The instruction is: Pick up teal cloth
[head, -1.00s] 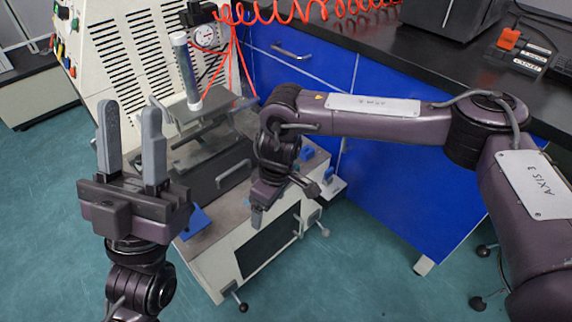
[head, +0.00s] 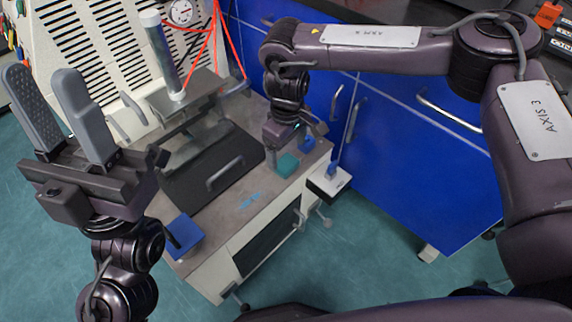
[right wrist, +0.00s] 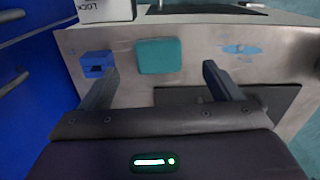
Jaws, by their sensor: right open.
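The teal cloth (head: 287,165) is a small folded square lying flat on the machine's top near its right corner. It shows whole in the right wrist view (right wrist: 160,56). My right gripper (head: 286,139) is above and just behind the cloth in the head view, pointing down. In the right wrist view its two fingers (right wrist: 160,72) are spread apart with nothing between them, and the cloth lies beyond their tips. My left gripper (head: 43,85) is at the far left, raised, with its fingers apart and empty.
A blue block (right wrist: 97,64) sits beside the cloth. A blue holder (head: 184,234) is at the machine's front left. A dark plate with a handle (head: 224,174) covers the middle of the top. Blue cabinets (head: 400,150) stand close on the right.

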